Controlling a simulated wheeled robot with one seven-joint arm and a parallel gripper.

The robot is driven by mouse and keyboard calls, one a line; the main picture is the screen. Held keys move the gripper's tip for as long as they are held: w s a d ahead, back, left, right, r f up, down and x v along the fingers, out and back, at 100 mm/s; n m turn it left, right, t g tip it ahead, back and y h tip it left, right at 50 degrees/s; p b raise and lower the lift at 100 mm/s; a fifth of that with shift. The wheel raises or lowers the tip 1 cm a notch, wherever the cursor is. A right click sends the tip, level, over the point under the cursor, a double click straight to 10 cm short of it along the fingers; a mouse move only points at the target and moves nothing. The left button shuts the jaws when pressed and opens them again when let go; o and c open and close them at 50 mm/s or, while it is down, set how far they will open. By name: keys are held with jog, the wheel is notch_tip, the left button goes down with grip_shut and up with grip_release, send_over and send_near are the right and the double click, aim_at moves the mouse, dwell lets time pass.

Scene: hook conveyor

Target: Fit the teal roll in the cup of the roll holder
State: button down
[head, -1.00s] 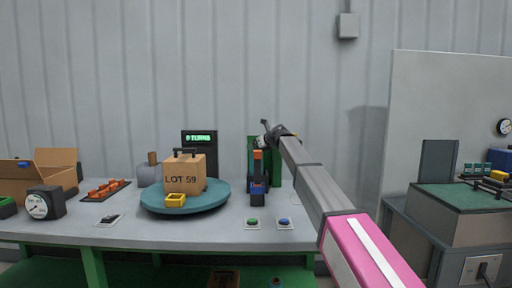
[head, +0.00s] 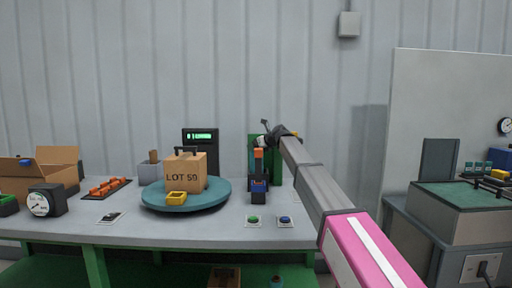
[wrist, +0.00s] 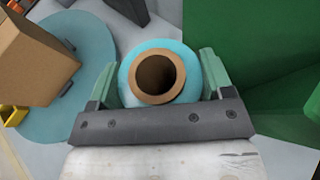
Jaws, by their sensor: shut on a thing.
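The teal roll (wrist: 128,75), with a brown hollow core, is between the two pale green fingers of my gripper (wrist: 158,78) in the wrist view. My gripper is shut on it, and its open end faces the wrist camera. In the head view my gripper (head: 280,134) is at the far end of my arm, in front of the back wall near a green panel (head: 278,165).
A teal turntable (head: 210,200) carries a cardboard box (head: 190,165) and a yellow tray (head: 176,198). A dark device with an orange top (head: 258,185) stands by the green panel. Green and blue buttons (head: 284,221) sit at the front edge. The green surface (wrist: 250,50) is close on the right.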

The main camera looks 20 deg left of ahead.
jog(key=shift+w+d+f, duration=0.25)
jog(key=shift+d+f, duration=0.25)
jog(key=shift+f, duration=0.15)
jog(key=shift+w+a+r, duration=0.1)
jog(key=shift+w+r, duration=0.1)
jog(key=shift+r, duration=0.25)
jog(key=shift+w+a+r, duration=0.1)
jog(key=shift+w+r, duration=0.1)
jog(key=shift+r, duration=0.2)
jog(key=shift+w+d+r, duration=0.2)
jog(key=shift+d+r, duration=0.05)
jog(key=shift+r, duration=0.3)
jog(key=shift+s+a+r, duration=0.1)
jog(key=shift+s+r, duration=0.05)
jog(key=shift+r, duration=0.4)
jog(key=shift+s+a+r, duration=0.1)
jog(key=shift+r, duration=0.4)
